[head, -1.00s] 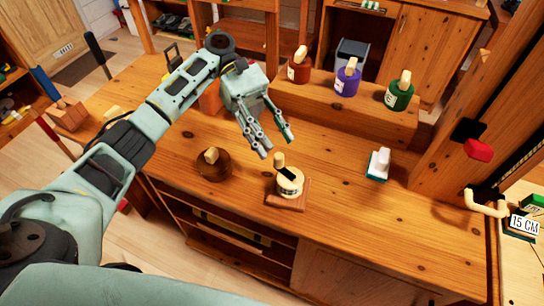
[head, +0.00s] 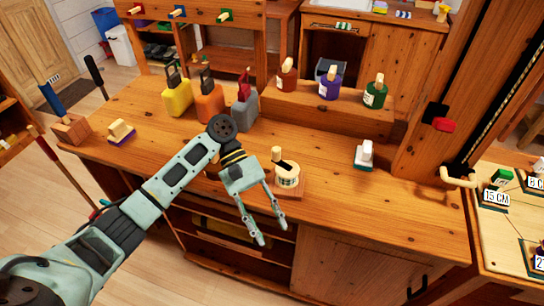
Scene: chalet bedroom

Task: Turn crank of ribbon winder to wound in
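The ribbon winder (head: 288,182) is a cream drum on a small square wooden base on the workbench, near its front edge. Its crank is a black arm (head: 288,166) across the top with an upright pale wooden knob (head: 277,154) at the upper-left end. My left gripper (head: 272,235) is open and empty, with its two fingers apart and pointing down. It shows in front of and below the winder, over the bench's front edge, and no contact with the crank shows. My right gripper is out of view.
Yellow (head: 178,97), orange (head: 209,106) and grey (head: 244,110) containers stand at the back. Brown, purple and green bottles (head: 375,96) stand on a raised wooden step (head: 330,116). A white-and-green block (head: 364,153) lies right of the winder.

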